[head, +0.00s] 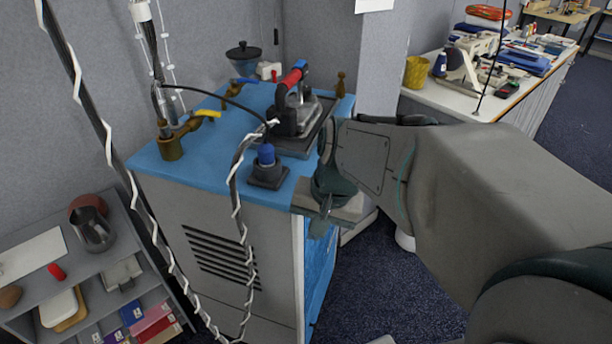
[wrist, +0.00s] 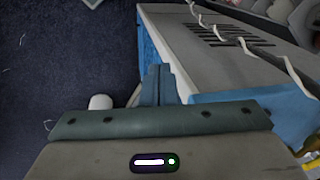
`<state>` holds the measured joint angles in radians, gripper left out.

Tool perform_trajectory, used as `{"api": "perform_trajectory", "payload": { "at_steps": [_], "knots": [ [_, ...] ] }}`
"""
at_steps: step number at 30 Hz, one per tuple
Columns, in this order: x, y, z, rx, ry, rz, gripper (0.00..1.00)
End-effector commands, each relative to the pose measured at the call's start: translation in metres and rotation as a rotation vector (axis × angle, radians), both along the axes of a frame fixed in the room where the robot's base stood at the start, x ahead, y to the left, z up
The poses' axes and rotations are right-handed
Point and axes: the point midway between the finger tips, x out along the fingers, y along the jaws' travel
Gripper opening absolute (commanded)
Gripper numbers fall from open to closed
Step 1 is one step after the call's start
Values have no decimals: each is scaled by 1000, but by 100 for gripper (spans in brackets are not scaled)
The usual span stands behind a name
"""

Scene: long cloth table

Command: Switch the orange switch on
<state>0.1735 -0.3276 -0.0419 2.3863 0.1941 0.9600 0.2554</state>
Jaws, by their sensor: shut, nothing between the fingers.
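I cannot make out an orange switch in either view. The cabinet with a blue top (head: 215,140) and grey vented side stands in the middle of the head view. Its blue front face (head: 321,265) is seen at a steep angle and partly hidden by my arm. My gripper (head: 321,226) is at the cabinet's front upper edge, pointing down. In the wrist view, my gripper (wrist: 158,72) has its fingers together and empty, close beside the cabinet's blue face (wrist: 152,45). I cannot tell whether they touch it.
On the cabinet top stand an iron (head: 290,112), a blue-capped device (head: 267,165) and a brass valve (head: 170,142). Cables hang down its left side. A grey shelf (head: 125,285) is at left; a cluttered white table (head: 470,108) is behind. Dark carpet (head: 385,280) is open in front.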

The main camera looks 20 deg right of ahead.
Motion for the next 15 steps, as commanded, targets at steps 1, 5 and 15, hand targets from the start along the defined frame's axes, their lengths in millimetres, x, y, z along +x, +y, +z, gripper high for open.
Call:
{"api": "perform_trajectory", "payload": {
  "at_steps": [1,5,15],
  "knots": [
    [13,-15,-7,70,41,-161,0],
    [42,-53,-18,265,134,-584,0],
    [86,-166,-48,678,308,-1398,0]
  ]
}}
